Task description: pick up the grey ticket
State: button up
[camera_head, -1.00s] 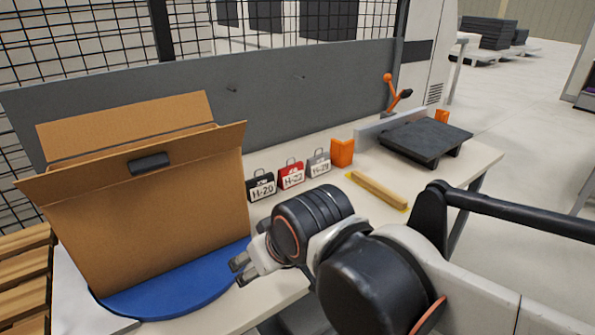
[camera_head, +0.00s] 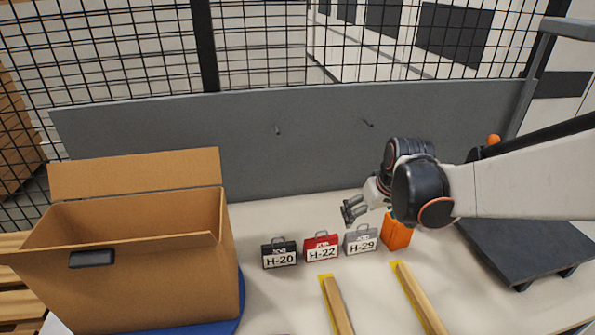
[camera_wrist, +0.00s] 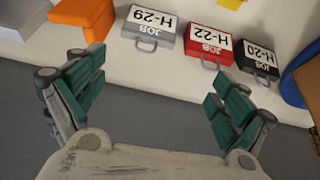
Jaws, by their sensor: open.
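The grey ticket (camera_head: 360,240), marked H-29 and shaped like a small case with a handle, stands upright on the bench, right of the red ticket (camera_head: 321,247) marked H-22. My gripper (camera_head: 354,211) is above and slightly behind the grey ticket in the head view. In the wrist view my gripper (camera_wrist: 152,101) is open and empty, its green-padded fingers spread wide. There the grey ticket (camera_wrist: 153,22) lies beyond the fingertips, near the line between them, not touched. The black ticket (camera_head: 280,253) marked H-20 stands left of the red one.
An orange block (camera_head: 397,233) stands close to the right of the grey ticket. A cardboard box (camera_head: 130,265) on a blue disc (camera_head: 240,310) fills the left. Wooden strips (camera_head: 421,298) lie in front. A grey panel (camera_head: 290,145) rises behind, and a dark plate (camera_head: 525,250) is at right.

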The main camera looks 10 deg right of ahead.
aim_at(363, 232)
jog(key=b+x, duration=0.1)
jog(key=x, duration=0.2)
jog(key=d+b+x, duration=0.1)
jog(key=x, duration=0.2)
jog(key=d+b+x, duration=0.1)
jog(key=x, duration=0.3)
jog(key=shift+w, duration=0.1)
jog(key=shift+b+x, duration=1.4)
jog(key=shift+x, duration=1.65)
jog(key=c, duration=0.6)
